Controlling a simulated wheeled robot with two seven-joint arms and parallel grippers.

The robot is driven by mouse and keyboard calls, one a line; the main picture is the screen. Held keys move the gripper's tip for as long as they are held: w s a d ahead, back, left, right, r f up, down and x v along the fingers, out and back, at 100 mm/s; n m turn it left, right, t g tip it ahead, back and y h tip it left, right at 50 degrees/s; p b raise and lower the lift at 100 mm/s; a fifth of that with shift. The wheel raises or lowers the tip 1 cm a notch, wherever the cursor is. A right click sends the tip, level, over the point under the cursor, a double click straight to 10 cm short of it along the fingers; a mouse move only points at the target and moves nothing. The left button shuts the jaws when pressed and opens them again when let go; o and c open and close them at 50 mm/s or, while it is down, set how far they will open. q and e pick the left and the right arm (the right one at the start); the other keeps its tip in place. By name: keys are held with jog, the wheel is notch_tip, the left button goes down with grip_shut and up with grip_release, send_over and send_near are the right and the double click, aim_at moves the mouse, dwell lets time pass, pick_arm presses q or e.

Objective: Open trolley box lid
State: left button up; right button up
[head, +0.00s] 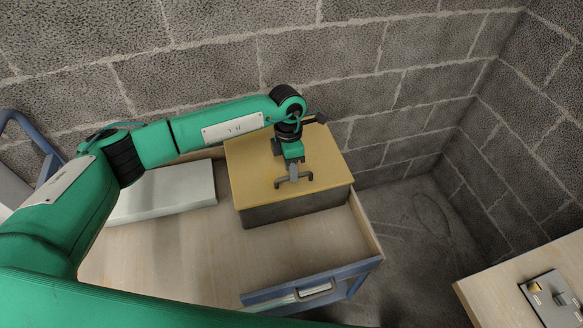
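The trolley box (300,208) is dark grey and stands near the far right edge of the trolley's wooden top. Its yellow-tan lid (255,170) lies flat on it and looks closed. My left gripper (294,180) is over the front half of the lid, pointing down, with its two fingers spread apart and nothing seen between them. I cannot tell whether the fingertips touch the lid. My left wrist hides part of the lid's far side. My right gripper is not in view.
The trolley top (200,255) is bare in front of the box. A flat white box (170,192) lies to the left. A blue rail with a handle (318,290) runs along the trolley's near edge. A block wall rises close behind. A wooden table (505,290) stands lower right.

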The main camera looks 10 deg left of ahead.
pick_arm(q)
jog(key=shift+f, duration=0.5)
jog(key=shift+s, duration=0.1)
grip_shut()
